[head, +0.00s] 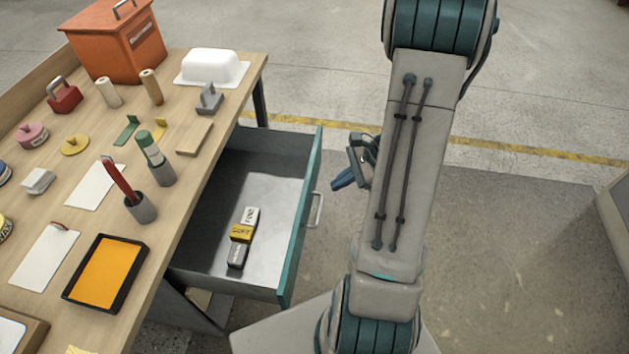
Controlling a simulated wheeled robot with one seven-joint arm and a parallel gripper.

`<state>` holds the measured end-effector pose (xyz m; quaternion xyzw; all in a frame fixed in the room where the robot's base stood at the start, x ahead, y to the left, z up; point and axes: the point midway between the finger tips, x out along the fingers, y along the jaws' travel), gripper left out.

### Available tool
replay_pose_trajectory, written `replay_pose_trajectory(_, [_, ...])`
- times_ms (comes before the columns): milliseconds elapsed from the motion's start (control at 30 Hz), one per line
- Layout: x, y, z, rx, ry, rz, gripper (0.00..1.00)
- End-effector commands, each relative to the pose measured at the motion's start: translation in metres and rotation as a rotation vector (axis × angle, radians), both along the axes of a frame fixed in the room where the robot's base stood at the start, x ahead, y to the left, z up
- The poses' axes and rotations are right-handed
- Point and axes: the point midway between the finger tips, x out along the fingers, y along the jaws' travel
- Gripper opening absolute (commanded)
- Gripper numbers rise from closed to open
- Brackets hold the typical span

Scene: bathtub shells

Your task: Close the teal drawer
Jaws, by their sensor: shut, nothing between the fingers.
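The teal drawer (300,222) is pulled far out from under the wooden workbench, in the middle of the head view. Its teal front faces right and carries a metal handle (316,209). A few small blocks (241,236) lie on its grey floor, one of them yellow. My gripper (338,184) is to the right of the drawer front, close to the handle's far side and partly hidden behind my arm. Its fingers look shut, with nothing seen between them. A gap shows between it and the handle in the picture; I cannot tell the true distance.
The workbench (195,170) at the left holds an orange box (115,40), a white covered dish (212,67), a black tray with an orange pad (106,272) and several small tools. Open concrete floor lies right of the drawer. A grey box-like edge (615,215) stands at the far right.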

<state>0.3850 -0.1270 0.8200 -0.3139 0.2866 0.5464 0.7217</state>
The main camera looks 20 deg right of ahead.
Motion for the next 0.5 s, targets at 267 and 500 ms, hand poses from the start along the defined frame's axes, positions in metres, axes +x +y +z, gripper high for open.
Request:
replay_pose_trajectory(267, [-0.002,-0.05,-0.029,0.121,0.089,-0.34,0.0])
replay_pose_trajectory(500, [0.003,-0.047,-0.045,0.138,0.101,-0.38,0.0])
